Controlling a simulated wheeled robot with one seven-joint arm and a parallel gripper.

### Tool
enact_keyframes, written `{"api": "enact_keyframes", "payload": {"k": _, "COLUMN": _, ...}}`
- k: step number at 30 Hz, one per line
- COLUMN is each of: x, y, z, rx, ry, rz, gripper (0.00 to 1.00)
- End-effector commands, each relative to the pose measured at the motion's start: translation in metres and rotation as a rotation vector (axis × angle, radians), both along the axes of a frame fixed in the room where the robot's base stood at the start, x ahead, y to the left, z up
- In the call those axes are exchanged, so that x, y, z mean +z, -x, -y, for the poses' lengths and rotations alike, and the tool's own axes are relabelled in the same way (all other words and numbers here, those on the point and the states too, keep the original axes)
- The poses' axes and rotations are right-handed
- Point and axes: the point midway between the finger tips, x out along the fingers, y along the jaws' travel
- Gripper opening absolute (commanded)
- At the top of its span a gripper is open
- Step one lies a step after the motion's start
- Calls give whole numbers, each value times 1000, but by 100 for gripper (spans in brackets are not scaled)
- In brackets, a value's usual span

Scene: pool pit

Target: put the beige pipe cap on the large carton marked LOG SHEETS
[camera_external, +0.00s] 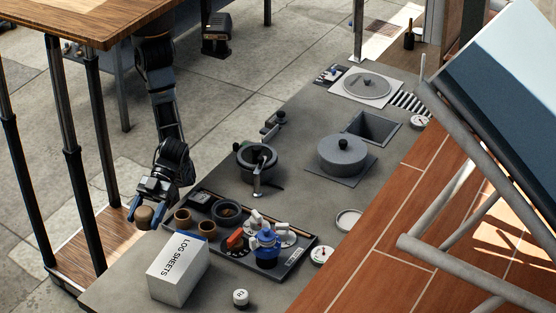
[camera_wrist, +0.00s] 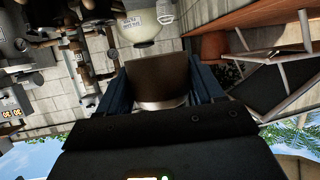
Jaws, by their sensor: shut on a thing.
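My gripper (camera_external: 147,210) is shut on a round tan-brown thing, which I take to be the beige pipe cap (camera_external: 144,217). It holds the cap at the left edge of the grey counter, up and left of the carton. In the wrist view, the cap (camera_wrist: 158,78) fills the space between the blue fingers, its far side hidden. The large white carton marked LOG SHEETS (camera_external: 178,272) stands on the near part of the counter. Its upper face looks bare. The cap and the carton are apart in the external view.
A dark tray (camera_external: 290,263) behind and right of the carton holds brown cups (camera_external: 208,230), a dark bowl (camera_external: 227,212) and a blue valve (camera_external: 266,246). A small white round item (camera_external: 240,298) stands right of the carton. A wooden-topped table (camera_external: 95,22) stands at the left.

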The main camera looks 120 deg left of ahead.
Motion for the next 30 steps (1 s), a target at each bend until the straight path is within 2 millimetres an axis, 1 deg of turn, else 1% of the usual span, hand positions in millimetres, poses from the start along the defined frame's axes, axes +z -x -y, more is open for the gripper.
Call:
{"api": "enact_keyframes", "payload": {"k": 1, "x": -4, "y": 13, "z": 5, "rx": -9, "ry": 0, "rz": -1, "gripper": 37}}
{"api": "enact_keyframes", "payload": {"k": 3, "x": -6, "y": 26, "z": 10, "rx": -16, "ry": 0, "rz": 0, "gripper": 37}}
{"api": "enact_keyframes", "payload": {"k": 6, "x": -9, "y": 37, "z": 14, "rx": -22, "ry": -1, "rz": -1, "gripper": 37}}
{"api": "enact_keyframes", "payload": {"k": 9, "x": -12, "y": 39, "z": 14, "rx": -23, "ry": -2, "rz": -1, "gripper": 37}}
{"api": "enact_keyframes", "payload": {"k": 11, "x": -16, "y": 33, "z": 12, "rx": -23, "ry": -2, "rz": -3, "gripper": 37}}
{"api": "enact_keyframes", "payload": {"k": 14, "x": -27, "y": 17, "z": 3, "rx": -20, "ry": -2, "rz": -5, "gripper": 37}}
{"api": "enact_keyframes", "payload": {"k": 21, "x": -56, "y": -28, "z": -20, "rx": -21, "ry": -2, "rz": -6, "gripper": 37}}
{"api": "enact_keyframes", "payload": {"k": 24, "x": -67, "y": -44, "z": -28, "rx": -21, "ry": -2, "rz": -5, "gripper": 37}}
{"api": "enact_keyframes", "payload": {"k": 27, "x": -74, "y": -55, "z": -33, "rx": -23, "ry": 0, "rz": -3, "gripper": 37}}
{"api": "enact_keyframes", "payload": {"k": 30, "x": -78, "y": -61, "z": -36, "rx": -23, "ry": -1, "rz": -2, "gripper": 37}}
